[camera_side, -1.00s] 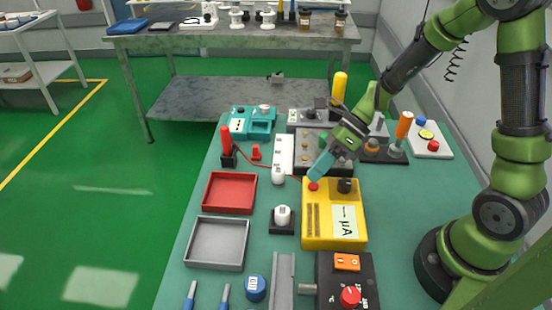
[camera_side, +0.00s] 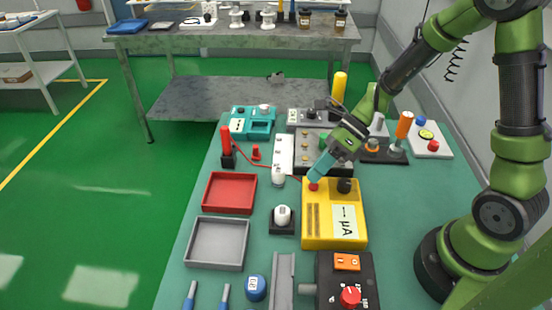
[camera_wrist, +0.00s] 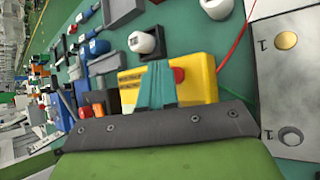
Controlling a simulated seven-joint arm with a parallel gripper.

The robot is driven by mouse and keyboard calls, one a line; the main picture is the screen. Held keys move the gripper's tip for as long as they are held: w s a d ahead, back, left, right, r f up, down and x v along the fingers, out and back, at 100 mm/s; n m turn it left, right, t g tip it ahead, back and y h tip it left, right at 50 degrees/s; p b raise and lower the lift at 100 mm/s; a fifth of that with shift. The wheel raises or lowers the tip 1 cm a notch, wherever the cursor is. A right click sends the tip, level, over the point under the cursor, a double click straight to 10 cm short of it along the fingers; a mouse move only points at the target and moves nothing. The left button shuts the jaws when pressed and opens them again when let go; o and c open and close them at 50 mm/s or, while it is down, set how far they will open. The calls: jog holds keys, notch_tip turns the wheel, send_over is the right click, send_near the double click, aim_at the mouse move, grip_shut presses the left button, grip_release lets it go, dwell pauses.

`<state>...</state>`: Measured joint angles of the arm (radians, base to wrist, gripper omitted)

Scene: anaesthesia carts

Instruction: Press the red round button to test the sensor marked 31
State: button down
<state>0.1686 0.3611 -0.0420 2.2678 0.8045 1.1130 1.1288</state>
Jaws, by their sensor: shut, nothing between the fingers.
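The yellow meter box (camera_side: 320,236) marked µA stands at the middle of the bench. Its red round button (camera_side: 314,186) is at the box's far left corner, and it also shows in the wrist view (camera_wrist: 179,75) beside the fingers. My gripper (camera_side: 314,179) is shut and empty, its teal fingertips right at the button. I cannot tell whether they touch it. In the wrist view the shut fingers (camera_wrist: 157,88) cover part of the yellow box (camera_wrist: 201,72). A white round-topped sensor (camera_side: 283,215) sits on a black base left of the box. No 31 is readable.
A red tray (camera_side: 230,209) and a grey tray (camera_side: 217,265) lie at the left. A black box with a red knob (camera_side: 350,296) is in front. A white strip (camera_side: 284,152), a grey panel (camera_side: 313,156) and a teal device (camera_side: 262,128) stand behind. Bench right of the yellow box is clear.

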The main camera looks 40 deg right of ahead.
jog(key=shift+f, duration=0.25)
jog(key=shift+f, duration=0.4)
dwell(0.5)
jog(key=shift+r, duration=0.85)
jog(key=shift+r, duration=0.1)
jog(key=shift+r, duration=2.4)
